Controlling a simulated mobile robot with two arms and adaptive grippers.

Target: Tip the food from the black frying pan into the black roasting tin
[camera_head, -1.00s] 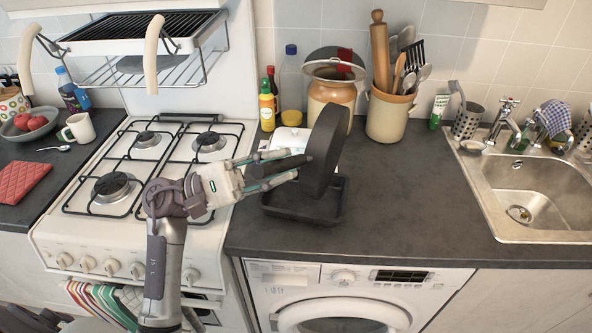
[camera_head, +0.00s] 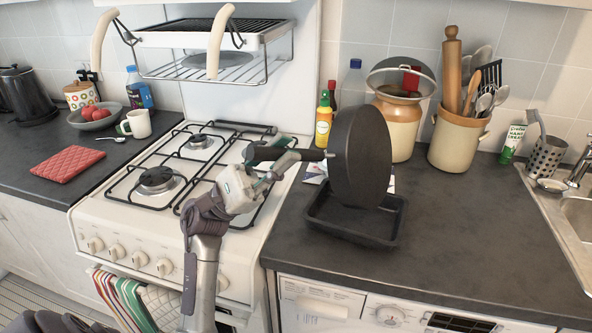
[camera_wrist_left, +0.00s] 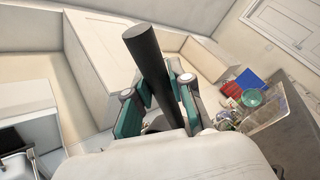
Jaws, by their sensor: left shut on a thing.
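The black frying pan (camera_head: 361,157) is turned on edge, its disc standing nearly vertical above the black roasting tin (camera_head: 392,238). The tin sits on the dark counter right of the stove. The pan's lower edge overlaps the tin in the picture; I cannot tell whether they touch. My left gripper (camera_head: 272,163) is shut on the pan's handle, left of the disc, over the stove's right side. The handle (camera_wrist_left: 145,55) also shows between the teal fingers in the left wrist view. No food is visible; the tin's inside is largely hidden by the pan. My right gripper is not in view.
Bottles (camera_head: 323,125), a lidded jar (camera_head: 401,125) and a utensil crock (camera_head: 455,145) stand behind the tin. A white packet is partly hidden behind the pan. The gas stove (camera_head: 100,215) lies left. The counter (camera_head: 480,220) is clear right of the tin.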

